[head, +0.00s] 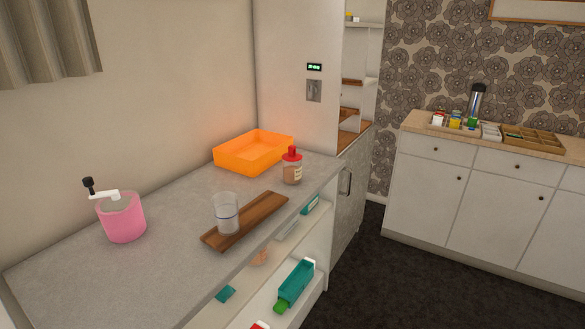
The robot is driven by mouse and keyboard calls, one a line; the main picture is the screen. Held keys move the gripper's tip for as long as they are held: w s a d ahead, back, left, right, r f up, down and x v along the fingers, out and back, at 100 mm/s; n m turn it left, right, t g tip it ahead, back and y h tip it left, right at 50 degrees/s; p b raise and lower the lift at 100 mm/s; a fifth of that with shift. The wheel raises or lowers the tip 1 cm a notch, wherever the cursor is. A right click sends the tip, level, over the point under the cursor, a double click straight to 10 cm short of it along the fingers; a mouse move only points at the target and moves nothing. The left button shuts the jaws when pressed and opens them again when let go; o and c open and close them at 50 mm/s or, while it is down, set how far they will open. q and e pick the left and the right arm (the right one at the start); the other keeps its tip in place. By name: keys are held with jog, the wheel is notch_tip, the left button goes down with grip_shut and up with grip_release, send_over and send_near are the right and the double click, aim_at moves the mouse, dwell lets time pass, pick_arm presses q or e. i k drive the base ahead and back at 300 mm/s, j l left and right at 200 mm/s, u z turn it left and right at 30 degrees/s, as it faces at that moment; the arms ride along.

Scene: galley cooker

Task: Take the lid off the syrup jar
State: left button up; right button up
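A small clear jar (292,174) with brownish contents and a pale label stands upright on the grey worktop, near its far right end. A red lid (292,154) with a raised knob sits on top of the jar. It looks like the syrup jar, but the label is too small to read. Neither of my grippers is in the head view, and nothing touches the jar.
An orange tray (240,157) stands behind the jar. A wooden board (262,208) and a clear beaker (227,214) are in front of it. A pink pot with a crank (122,217) stands left. Open shelves below the worktop (70,277) hold teal items.

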aim_at(291, 155)
jog(key=l+u, duration=0.1)
jog(key=u, duration=0.25)
jog(key=l+u, duration=0.15)
jog(key=u, duration=0.25)
jog(key=i+l+u, duration=0.1)
jog(key=u, duration=0.25)
jog(key=l+u, duration=0.25)
jog(key=l, duration=0.25)
jog(key=k+l+u, duration=0.15)
jog(key=l+u, duration=0.15)
jog(key=l, duration=0.15)
